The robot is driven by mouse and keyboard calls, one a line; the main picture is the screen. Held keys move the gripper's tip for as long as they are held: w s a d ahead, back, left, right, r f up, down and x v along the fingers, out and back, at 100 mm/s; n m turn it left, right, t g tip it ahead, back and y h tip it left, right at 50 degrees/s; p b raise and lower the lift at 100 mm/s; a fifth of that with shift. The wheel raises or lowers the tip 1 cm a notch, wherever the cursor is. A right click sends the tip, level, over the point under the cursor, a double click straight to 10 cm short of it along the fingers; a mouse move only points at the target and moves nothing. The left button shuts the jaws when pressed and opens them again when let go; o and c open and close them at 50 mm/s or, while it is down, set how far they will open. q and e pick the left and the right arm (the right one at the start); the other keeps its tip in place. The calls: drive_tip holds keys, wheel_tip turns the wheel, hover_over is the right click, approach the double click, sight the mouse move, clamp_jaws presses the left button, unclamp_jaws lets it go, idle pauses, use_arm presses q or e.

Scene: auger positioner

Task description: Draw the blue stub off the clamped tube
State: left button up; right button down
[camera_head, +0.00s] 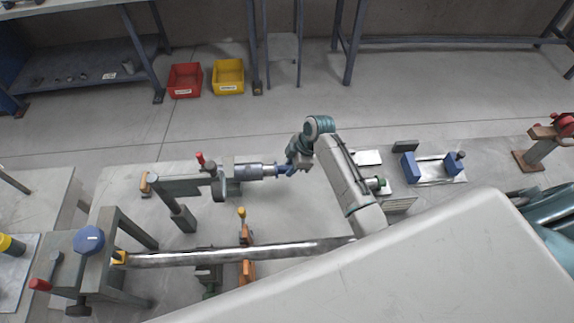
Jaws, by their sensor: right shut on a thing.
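The clamped tube (249,172) is a short grey metal cylinder lying level at the middle of the head view, held at its left end by a dark clamp fixture (218,184). The blue stub (283,170) shows at the tube's right end, in line with it. My right gripper (291,168) reaches in from the right and is shut on the blue stub. Its fingers partly hide the stub, so I cannot tell how deep the stub sits in the tube. My left gripper is not in view.
A long shiny bar (200,257) lies in front, on a stand with an orange clamp (247,268). A blue-jawed fixture (437,168) stands at right. Red (184,80) and yellow (228,77) bins sit on the floor behind. The floor behind my right gripper is clear.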

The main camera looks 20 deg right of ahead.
drive_tip(key=shift+s+d+p, duration=0.25)
drive_tip(key=shift+s+d, duration=0.05)
drive_tip(key=shift+d, duration=0.8)
drive_tip(key=shift+s+d+p, duration=0.25)
drive_tip(key=shift+s+d, duration=0.05)
drive_tip(key=shift+d, duration=0.85)
drive_tip(key=shift+s+d+p, duration=0.25)
drive_tip(key=shift+s+d, duration=0.05)
drive_tip(key=shift+d, duration=0.8)
